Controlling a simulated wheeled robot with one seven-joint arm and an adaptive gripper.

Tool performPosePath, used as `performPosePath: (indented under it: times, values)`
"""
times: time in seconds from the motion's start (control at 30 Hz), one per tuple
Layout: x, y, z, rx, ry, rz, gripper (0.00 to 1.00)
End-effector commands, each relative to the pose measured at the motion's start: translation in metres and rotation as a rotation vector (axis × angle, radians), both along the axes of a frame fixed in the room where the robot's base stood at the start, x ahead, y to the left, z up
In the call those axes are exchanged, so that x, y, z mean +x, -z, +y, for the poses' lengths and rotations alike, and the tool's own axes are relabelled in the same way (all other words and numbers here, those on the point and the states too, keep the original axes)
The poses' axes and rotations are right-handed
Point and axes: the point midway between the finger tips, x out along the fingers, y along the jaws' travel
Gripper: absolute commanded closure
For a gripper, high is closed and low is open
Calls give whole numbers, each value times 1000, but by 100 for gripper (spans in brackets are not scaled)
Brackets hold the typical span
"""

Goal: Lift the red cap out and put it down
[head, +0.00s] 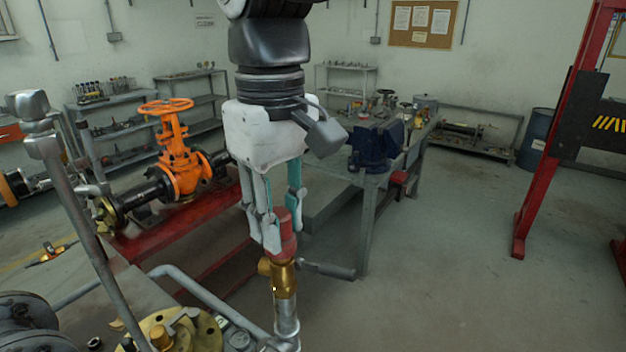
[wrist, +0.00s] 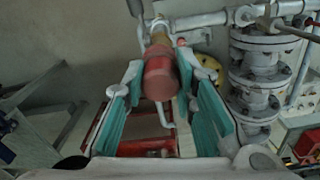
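The red cap (head: 287,238) sits upright on top of a brass valve fitting (head: 284,278), which stands on a grey vertical pipe. My gripper (head: 281,228) points down from above, its pale fingers with teal pads spread around the cap. In the wrist view, the cap (wrist: 159,78) shows its round end between the far ends of the two fingers (wrist: 160,75). A gap shows between the cap and the right finger; contact on the left is unclear. The gripper looks open. In the head view the near fingers hide part of the cap's left side.
A dark lever handle (head: 328,270) sticks out right of the brass fitting. An orange gate valve (head: 175,150) stands on a red bench at the left. A workbench with a blue vise (head: 376,146) is behind. A bent grey pipe (head: 205,297) runs left of the fitting.

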Motion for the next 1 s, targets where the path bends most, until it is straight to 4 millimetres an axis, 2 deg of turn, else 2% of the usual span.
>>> performPosePath:
  times: [0.27,0.37,0.7,0.83,1.0]
  values:
    - [0,-1,0,0,0,0,100]
    - [1,-8,0,1,0,-1,100]
    - [1,-70,0,2,1,-3,100]
    - [1,-88,1,1,0,-1,100]
    - [0,-101,0,-1,0,1,100]
